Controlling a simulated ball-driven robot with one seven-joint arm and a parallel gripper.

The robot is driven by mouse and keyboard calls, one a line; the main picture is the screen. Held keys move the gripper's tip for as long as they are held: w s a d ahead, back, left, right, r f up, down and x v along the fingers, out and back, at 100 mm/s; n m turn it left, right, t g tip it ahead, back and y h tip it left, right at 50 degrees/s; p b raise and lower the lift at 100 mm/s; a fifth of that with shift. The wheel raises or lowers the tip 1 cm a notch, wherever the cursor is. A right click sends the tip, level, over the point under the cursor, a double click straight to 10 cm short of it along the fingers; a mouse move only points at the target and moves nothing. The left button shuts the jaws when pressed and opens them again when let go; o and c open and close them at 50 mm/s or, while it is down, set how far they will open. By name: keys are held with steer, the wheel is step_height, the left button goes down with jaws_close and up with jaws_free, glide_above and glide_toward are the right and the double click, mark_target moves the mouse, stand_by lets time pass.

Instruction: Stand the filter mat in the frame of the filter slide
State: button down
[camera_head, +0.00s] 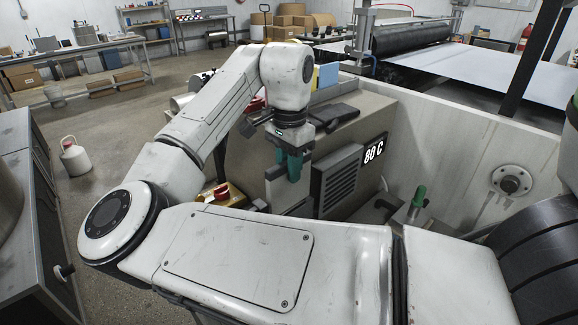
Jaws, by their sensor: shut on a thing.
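My gripper (293,166) points down in front of the beige machine housing, its teal fingers close together. It is shut on a pale grey flat piece (284,193), which looks like the filter mat and stands roughly upright below the fingers. My arm hides the piece's lower end. Right beside it is a dark grey louvred panel (338,182) on the housing. I cannot clearly make out the frame of the filter slide, or whether the mat touches it.
A green-handled part (418,197) stands by the pale wall (455,150). A yellow box with a red item (222,194) lies left of the gripper. A dark tool (334,115) rests on the housing top.

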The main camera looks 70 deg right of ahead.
mark_target(289, 197)
steer(key=shift+f+b, duration=2.1)
steer(key=shift+f, duration=2.2)
steer(key=c, duration=0.9)
jaws_free()
step_height(289, 197, up, 11)
steer(key=shift+f, duration=0.1)
